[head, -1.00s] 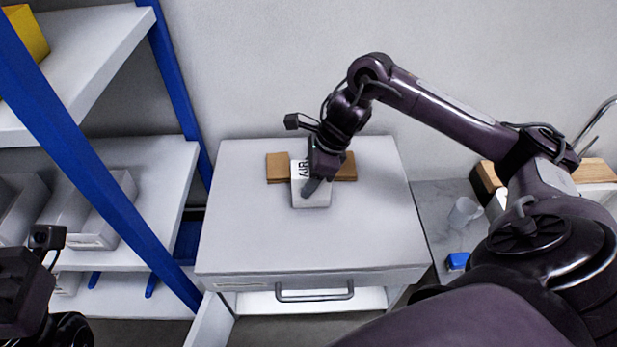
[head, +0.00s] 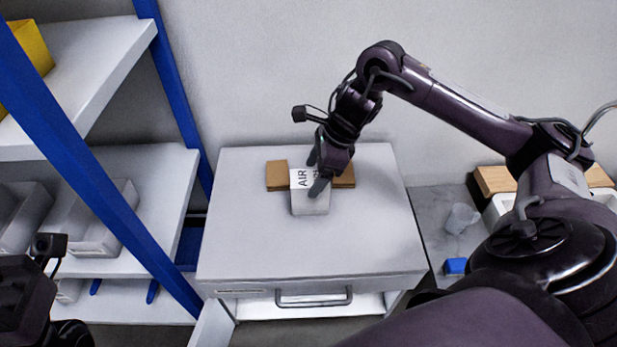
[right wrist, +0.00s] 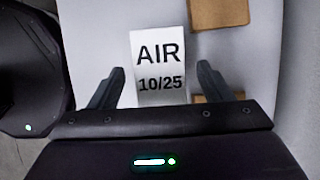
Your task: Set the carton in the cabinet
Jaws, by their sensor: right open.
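A small pale carton (head: 311,204) with a white label reading "AIR" lies on top of the white cabinet (head: 240,240). In the right wrist view the label (right wrist: 158,68) reads "AIR 10/25". My right gripper (head: 315,173) is open above the carton, and its fingers (right wrist: 160,82) stand on either side of the label. I cannot tell whether they touch the carton. The cabinet has a grey handle on its front and an open lower space. My left arm's dark end (head: 25,300) shows at the lower left, with its fingers not clear.
Brown blocks (head: 277,175) lie beside and behind the carton. A blue-posted shelf (head: 150,200) with pale bins stands at the left. At the right, a counter holds a clear cup (head: 461,218) and a blue block (head: 455,266). The cabinet top's front is clear.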

